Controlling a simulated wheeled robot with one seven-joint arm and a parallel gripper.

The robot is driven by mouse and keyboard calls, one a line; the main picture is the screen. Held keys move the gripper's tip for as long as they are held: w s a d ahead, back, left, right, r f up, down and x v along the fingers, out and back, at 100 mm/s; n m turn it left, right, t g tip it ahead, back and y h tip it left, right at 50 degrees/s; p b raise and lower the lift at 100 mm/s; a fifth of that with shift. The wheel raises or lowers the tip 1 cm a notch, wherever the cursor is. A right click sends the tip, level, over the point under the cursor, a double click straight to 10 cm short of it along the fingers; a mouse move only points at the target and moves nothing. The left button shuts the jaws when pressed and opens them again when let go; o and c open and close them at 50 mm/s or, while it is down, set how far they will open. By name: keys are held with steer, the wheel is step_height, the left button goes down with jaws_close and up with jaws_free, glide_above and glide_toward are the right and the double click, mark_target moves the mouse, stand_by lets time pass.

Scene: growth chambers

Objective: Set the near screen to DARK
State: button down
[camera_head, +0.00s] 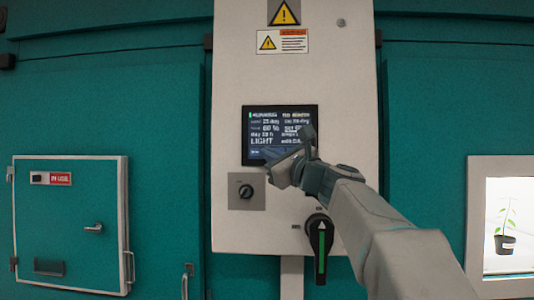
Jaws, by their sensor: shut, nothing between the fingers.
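The near screen (262,128) is a dark display on a pale control panel (235,70), straight ahead. It shows small lines of text, and a larger word at its lower left reads LIGHT. My gripper (309,132) is shut and empty. In the picture it overlaps the screen's lower right part and hides some of the text there. I cannot tell whether it touches the screen.
Below the screen are a small knob (246,192) on a grey plate and a large black rotary switch (319,240) with a green stripe. A white-framed door (68,220) is at left. A lit window (510,215) with a potted plant is at right.

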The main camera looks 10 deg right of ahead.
steer(key=shift+w, duration=0.25)
stand_by(0.3)
steer(key=shift+s+a+b, duration=0.15)
steer(key=shift+s+b, duration=0.15)
steer(key=shift+s, duration=0.4)
steer(key=s, duration=0.1)
steer(key=s+a+b, duration=0.1)
steer(key=s, duration=0.2)
steer(key=shift+s+a+b, duration=0.25)
steer(key=shift+s+b, duration=0.05)
steer(key=shift+s, duration=0.05)
steer(key=shift+a, duration=0.1)
stand_by(2.3)
